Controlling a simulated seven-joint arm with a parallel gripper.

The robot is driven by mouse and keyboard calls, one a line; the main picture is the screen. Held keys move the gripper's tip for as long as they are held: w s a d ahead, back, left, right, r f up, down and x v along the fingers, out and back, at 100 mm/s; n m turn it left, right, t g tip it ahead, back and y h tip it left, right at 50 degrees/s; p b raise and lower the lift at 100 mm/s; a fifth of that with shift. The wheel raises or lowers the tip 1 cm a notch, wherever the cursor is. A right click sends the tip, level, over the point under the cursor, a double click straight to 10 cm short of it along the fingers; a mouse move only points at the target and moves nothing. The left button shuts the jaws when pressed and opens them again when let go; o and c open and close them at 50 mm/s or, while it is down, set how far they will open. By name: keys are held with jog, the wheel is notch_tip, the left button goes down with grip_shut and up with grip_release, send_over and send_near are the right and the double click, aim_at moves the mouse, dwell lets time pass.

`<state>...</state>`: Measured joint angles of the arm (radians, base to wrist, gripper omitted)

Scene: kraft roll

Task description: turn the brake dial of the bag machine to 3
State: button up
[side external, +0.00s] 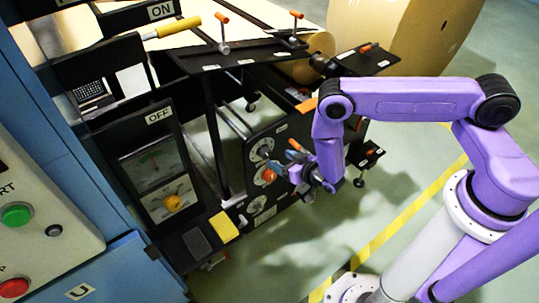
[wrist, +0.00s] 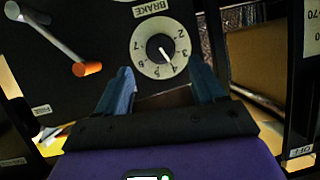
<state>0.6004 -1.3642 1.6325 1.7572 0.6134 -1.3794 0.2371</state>
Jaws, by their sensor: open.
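The brake dial (wrist: 153,57) shows in the wrist view as a white ring with black numbers around a dark knob. Its BRAKE label (wrist: 153,8) appears upside down there. The white pointer line on the knob points to the lower right, close to the 4. My gripper (wrist: 162,82) is open, its two blue fingers apart on either side below the dial in the picture, with nothing between them. In the side view my gripper (side external: 284,172) is close to the black machine panel (side external: 233,160); I cannot tell there which round dial is the brake.
An orange-handled crank (wrist: 87,68) sticks out left of the dial in the wrist view. In the side view, a yellow knob (side external: 173,202) is on the gauge panel at left, and a large kraft roll (side external: 420,35) stands behind. Open floor lies right of the machine.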

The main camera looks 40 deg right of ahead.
aim_at(268, 155)
jog(key=shift+x, duration=3.5)
jog(key=c, duration=1)
